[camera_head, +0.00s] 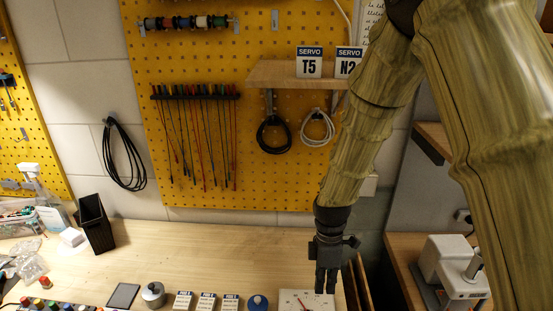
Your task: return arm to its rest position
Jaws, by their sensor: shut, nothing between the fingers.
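My gripper (325,282) hangs at the end of my arm, which comes down from the upper right of the head view. Its fingers point down, close together and shut, with nothing seen between them. It is in front of or above a white panel with a dial-like face (293,300) at the bottom edge of the picture. I cannot tell how far the fingertips are from that panel.
The wooden bench (200,255) is clear in its middle. Along its front stand a blue knob (258,302), several small labelled cards (207,301), a grey round-topped object (153,293) and a dark pad (123,296). A black holder (95,225) stands left. A shelf (280,74) juts from the yellow pegboard.

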